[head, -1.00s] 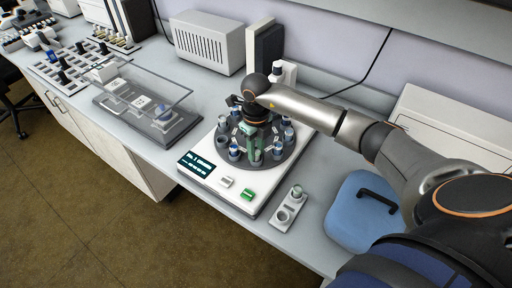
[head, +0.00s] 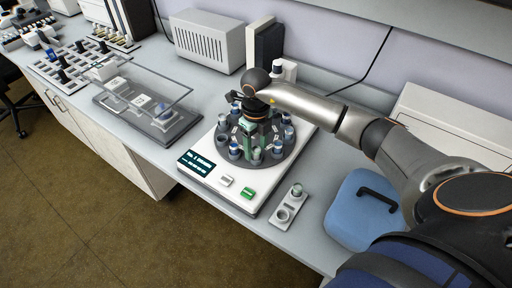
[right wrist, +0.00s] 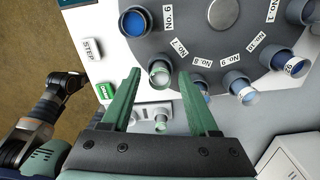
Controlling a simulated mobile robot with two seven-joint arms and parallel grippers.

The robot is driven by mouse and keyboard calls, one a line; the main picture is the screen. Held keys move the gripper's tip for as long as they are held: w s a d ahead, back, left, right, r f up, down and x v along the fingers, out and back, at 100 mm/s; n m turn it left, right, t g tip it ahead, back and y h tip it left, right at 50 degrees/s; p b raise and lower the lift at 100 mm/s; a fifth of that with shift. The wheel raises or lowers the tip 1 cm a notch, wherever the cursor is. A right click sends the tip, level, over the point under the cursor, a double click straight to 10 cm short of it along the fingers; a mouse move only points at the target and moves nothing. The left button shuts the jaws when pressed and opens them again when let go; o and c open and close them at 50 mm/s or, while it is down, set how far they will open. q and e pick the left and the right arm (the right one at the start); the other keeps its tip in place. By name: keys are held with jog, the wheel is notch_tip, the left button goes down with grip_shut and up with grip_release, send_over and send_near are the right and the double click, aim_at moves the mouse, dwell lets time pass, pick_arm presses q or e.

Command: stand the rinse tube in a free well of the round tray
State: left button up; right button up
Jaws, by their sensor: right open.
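A clear, greenish tube (right wrist: 159,75), which looks like the rinse tube, stands at the rim of the round tray (right wrist: 140,52). It also shows in the head view (head: 256,155), on the tray's front side. My right gripper (right wrist: 159,80) is open, with its green fingers on either side of this tube and a gap on both sides. In the head view the right gripper (head: 257,138) points down over the tray's front half. The tube's lower part and its well are hidden from above. My left gripper's fingers are not in view.
Several blue-filled tubes (right wrist: 133,22) stand around the tray. The white base has a green button (head: 248,193). A small white holder (head: 283,215) stands to its right, with a greenish item in its back hole. A blue case (head: 352,228) lies further right.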

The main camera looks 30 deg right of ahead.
aim_at(256, 148)
notch_tip(256, 148, up, 11)
jog(key=shift+r+b, duration=0.15)
jog(key=shift+b, duration=0.3)
